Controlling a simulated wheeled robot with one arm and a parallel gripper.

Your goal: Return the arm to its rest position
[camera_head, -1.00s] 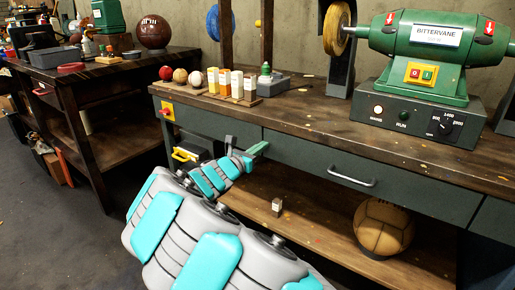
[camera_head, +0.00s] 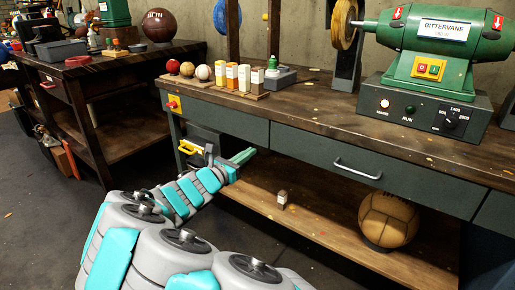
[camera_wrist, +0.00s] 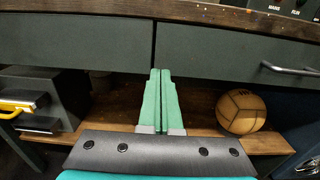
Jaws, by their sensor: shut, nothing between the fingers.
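My gripper (camera_head: 243,156) is shut and empty at the end of my grey and teal arm. In the head view it is in front of the bench's grey drawers, left of the middle. In the wrist view its two green fingers (camera_wrist: 160,100) lie side by side, pointing at the drawer fronts. No contact with the bench shows.
The workbench (camera_head: 330,125) holds a green grinder (camera_head: 430,65) and a row of small balls and bottles. A tan ball (camera_head: 388,219) and a small bottle (camera_head: 282,198) are on its lower shelf. A second table (camera_head: 110,75) bears a brown ball (camera_head: 159,25). Open floor lies at the left.

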